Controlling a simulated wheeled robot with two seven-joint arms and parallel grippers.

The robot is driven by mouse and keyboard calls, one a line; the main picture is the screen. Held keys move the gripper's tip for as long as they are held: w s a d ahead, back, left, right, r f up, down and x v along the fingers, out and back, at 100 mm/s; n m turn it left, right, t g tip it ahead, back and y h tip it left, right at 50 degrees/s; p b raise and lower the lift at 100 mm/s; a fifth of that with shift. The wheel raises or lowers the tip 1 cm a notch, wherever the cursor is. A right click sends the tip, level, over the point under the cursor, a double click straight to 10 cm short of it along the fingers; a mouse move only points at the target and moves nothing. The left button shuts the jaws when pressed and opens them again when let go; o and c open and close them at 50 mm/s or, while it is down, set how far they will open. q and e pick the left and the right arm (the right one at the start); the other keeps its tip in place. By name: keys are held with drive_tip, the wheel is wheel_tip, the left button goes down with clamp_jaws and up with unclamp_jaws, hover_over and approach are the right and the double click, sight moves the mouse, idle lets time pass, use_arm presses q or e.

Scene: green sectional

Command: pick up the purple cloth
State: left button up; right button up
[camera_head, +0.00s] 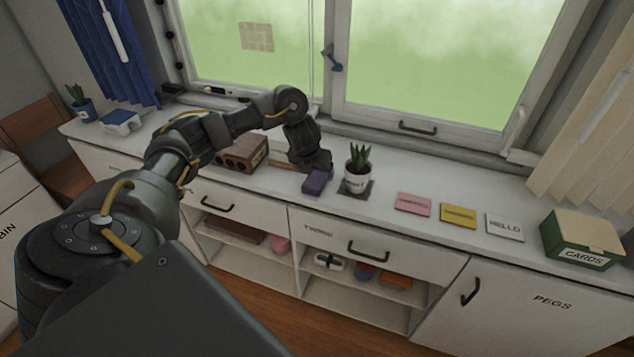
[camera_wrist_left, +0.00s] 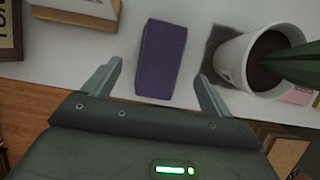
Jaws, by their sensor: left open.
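The purple cloth (camera_head: 314,183) is a small folded block on the white counter below the window. My left gripper (camera_head: 312,172) is right at it in the head view, with the arm reaching in from the left. In the left wrist view the purple cloth (camera_wrist_left: 162,58) lies ahead of and partly between the two fingers of my left gripper (camera_wrist_left: 158,88). The fingers are spread, with a gap on each side of the cloth. Whether they touch it cannot be seen, but the gripper looks empty. My right gripper is not in view.
A potted plant (camera_head: 357,170) on a dark mat (camera_head: 368,189) stands close right of the cloth. Pink (camera_head: 412,203), yellow (camera_head: 458,215) and white (camera_head: 504,227) cards and a green card box (camera_head: 580,240) lie further right.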

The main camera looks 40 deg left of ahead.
sight(316, 177)
use_arm(q)
drive_tip(key=x, duration=0.4)
drive_tip(key=shift+w+f, duration=0.1)
drive_tip(key=shift+f, duration=0.15)
drive_tip(key=shift+c, duration=0.3)
drive_tip(key=c, duration=1)
drive_tip(key=shift+r, duration=0.1)
